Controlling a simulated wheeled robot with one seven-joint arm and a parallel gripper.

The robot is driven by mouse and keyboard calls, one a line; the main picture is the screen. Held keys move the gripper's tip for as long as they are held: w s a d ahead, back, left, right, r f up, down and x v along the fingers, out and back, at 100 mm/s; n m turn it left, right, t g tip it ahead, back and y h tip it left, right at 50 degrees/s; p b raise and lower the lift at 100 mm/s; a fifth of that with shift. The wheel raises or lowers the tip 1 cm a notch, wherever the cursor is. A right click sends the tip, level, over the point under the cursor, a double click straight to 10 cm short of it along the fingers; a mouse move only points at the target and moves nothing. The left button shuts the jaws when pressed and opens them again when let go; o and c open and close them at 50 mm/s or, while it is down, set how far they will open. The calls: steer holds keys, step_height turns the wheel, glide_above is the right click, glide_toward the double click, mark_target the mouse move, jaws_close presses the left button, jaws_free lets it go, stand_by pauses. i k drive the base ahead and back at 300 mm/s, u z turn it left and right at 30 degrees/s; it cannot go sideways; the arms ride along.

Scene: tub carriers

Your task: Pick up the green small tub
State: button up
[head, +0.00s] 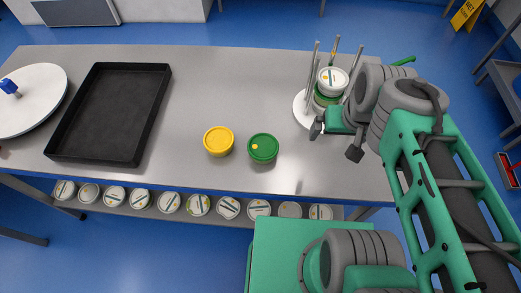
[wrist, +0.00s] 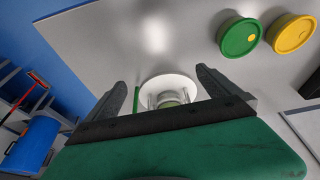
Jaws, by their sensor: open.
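A small green tub (head: 263,148) with a yellow dot on its lid stands upright on the grey table, close to the front edge. It also shows at the top of the wrist view (wrist: 240,37). My gripper (head: 335,140) is open and empty, to the right of this tub and apart from it. In the wrist view, the fingers (wrist: 161,78) are spread, with the round white carrier base (wrist: 168,82) beyond them. The carrier (head: 301,108) has upright posts around a stack: a white-lidded tub (head: 332,77) above something green, partly hidden by my arm.
A yellow tub (head: 218,140) stands just left of the green one. A black tray (head: 140,147) and a white disc (head: 45,85) with a blue knob lie further left. Several white-lidded tubs line the shelf (head: 70,201) below. The table's back middle is clear.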

mark_target(262, 148)
steer(key=k, duration=0.5)
steer(key=z, duration=2.8)
steer(key=k, duration=1.75)
steer(key=u, duration=2.7)
steer(key=i, duration=0.5)
steer(key=u, duration=0.05)
